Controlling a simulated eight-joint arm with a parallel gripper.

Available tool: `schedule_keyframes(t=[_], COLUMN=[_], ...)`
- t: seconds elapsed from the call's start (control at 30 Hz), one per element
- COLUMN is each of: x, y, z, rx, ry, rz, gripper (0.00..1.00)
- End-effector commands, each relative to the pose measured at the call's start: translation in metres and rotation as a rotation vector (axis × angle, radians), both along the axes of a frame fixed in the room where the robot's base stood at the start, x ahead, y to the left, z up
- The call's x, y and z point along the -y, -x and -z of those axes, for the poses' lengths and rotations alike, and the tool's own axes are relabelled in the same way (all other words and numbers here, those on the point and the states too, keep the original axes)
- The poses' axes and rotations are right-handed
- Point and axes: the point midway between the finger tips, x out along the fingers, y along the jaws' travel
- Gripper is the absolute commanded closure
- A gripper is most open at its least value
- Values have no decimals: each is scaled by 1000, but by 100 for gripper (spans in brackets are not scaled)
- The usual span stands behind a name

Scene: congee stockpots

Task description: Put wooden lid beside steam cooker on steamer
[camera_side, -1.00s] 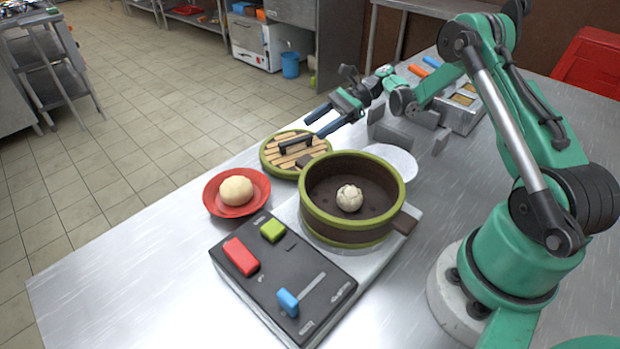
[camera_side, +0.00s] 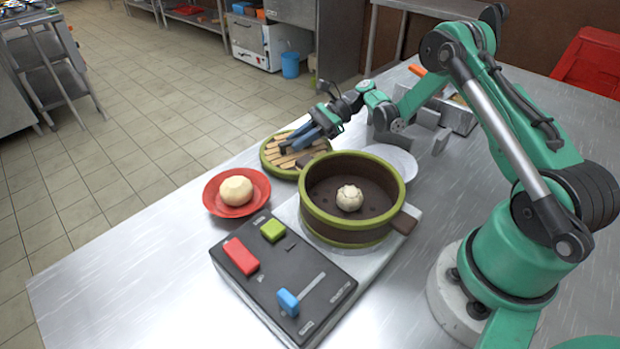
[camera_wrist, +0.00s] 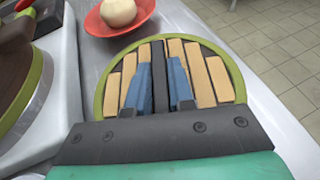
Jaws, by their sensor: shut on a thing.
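The wooden lid (camera_side: 272,157) is round, with pale slats, a green rim and a dark bar handle. It lies flat on the table behind the steamer, and it fills the middle of the wrist view (camera_wrist: 215,58). My gripper (camera_side: 300,143) is down at the lid, shut on its handle (camera_wrist: 159,78), with a blue finger on each side. The steamer (camera_side: 345,228) is a dark round pot with green rims, open on top. A white bun (camera_side: 349,198) sits inside it. The steamer stands on the cooker, whose dark control panel (camera_side: 270,262) is in front.
A red plate (camera_side: 216,202) with a pale dough ball (camera_side: 236,190) stands left of the lid, close to it. A white plate (camera_side: 402,160) lies behind the steamer. Grey blocks (camera_side: 427,118) and a metal tray stand farther back. The table's front left is clear.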

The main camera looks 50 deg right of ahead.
Motion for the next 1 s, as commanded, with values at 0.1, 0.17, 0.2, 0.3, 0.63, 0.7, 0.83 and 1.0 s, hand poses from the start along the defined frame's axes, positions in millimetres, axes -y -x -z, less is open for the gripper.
schedule_keyframes(t=[0.1, 0.17, 0.2, 0.3, 0.63, 0.7, 0.83, 1.0], x=[0, 0, 0, 0, 0, 0, 0, 0], y=[0, 0, 0, 0, 0, 1, 0, 0], z=[0, -1, -1, -6, -67, -88, -129, -169], rx=[0, 0, 0, 0, 0, 0, 0, 0], ry=[0, 0, 0, 0, 0, 0, 0, 0], rz=[0, 0, 0, 0, 0, 0, 0, 0], gripper=[100, 100, 100, 100, 100, 100, 100, 100])
